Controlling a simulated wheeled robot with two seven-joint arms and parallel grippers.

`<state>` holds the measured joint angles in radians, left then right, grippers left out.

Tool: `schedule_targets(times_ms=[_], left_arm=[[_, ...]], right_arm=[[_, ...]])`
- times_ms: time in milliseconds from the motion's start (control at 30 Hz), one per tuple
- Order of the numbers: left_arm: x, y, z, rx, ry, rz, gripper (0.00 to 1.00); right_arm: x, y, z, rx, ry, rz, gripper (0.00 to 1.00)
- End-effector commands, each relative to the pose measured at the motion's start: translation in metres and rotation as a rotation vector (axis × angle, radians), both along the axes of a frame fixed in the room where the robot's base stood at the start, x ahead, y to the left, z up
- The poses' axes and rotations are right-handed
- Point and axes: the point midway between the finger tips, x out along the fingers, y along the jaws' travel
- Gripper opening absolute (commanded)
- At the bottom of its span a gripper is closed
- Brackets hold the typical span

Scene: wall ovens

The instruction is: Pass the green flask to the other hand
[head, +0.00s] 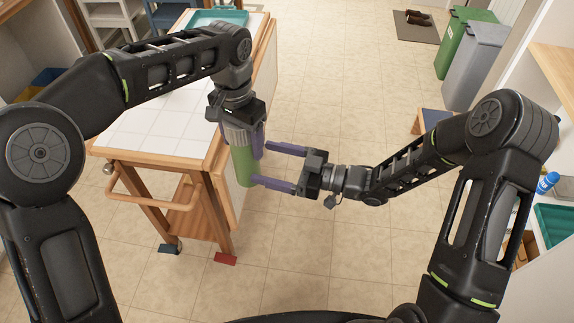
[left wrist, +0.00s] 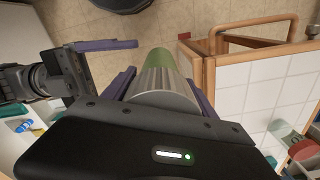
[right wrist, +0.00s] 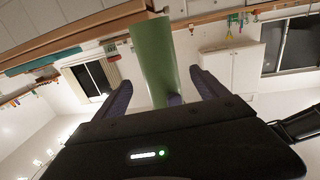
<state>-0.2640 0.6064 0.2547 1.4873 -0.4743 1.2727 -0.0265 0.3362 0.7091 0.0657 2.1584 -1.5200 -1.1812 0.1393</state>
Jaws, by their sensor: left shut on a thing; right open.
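The green flask (head: 243,166) has a ribbed grey top and hangs upright below my left gripper (head: 247,145). My left gripper is shut on it near the grey top, which fills the space between the fingers in the left wrist view (left wrist: 167,90). My right gripper (head: 272,166) is open and points left at the flask, one finger near its upper part and one near its lower part. In the right wrist view the green body (right wrist: 154,62) stands between the spread fingers. Whether the right fingers touch it I cannot tell.
A wooden trolley with a white tiled top (head: 150,131) stands close to the left of the flask. A teal tray (head: 212,20) lies at its far end. Green (head: 462,38) and grey bins (head: 475,65) stand at the far right. The tiled floor (head: 330,100) between is clear.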

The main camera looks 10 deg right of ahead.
Motion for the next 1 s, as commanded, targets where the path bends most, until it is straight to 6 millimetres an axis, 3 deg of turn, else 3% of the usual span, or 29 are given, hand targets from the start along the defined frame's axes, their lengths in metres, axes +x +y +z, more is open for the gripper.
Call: schedule_targets(times_ms=[200, 400, 767, 1000], left_arm=[[0.0, 0.0, 0.001, -0.001, -0.002, 0.0, 0.0], [0.0, 0.0, 0.001, -0.001, -0.002, 0.0, 0.0], [0.0, 0.0, 0.001, -0.001, -0.002, 0.0, 0.0], [0.0, 0.0, 0.001, -0.001, -0.002, 0.0, 0.0]], right_arm=[[0.015, 0.037, 0.0, 0.001, 0.0, 0.003, 0.83], [0.024, 0.055, 0.0, 0.001, 0.0, 0.001, 0.83], [0.026, 0.058, 0.0, 0.0, 0.0, -0.001, 0.82], [0.026, 0.058, 0.0, 0.0, 0.0, 0.0, 0.62]])
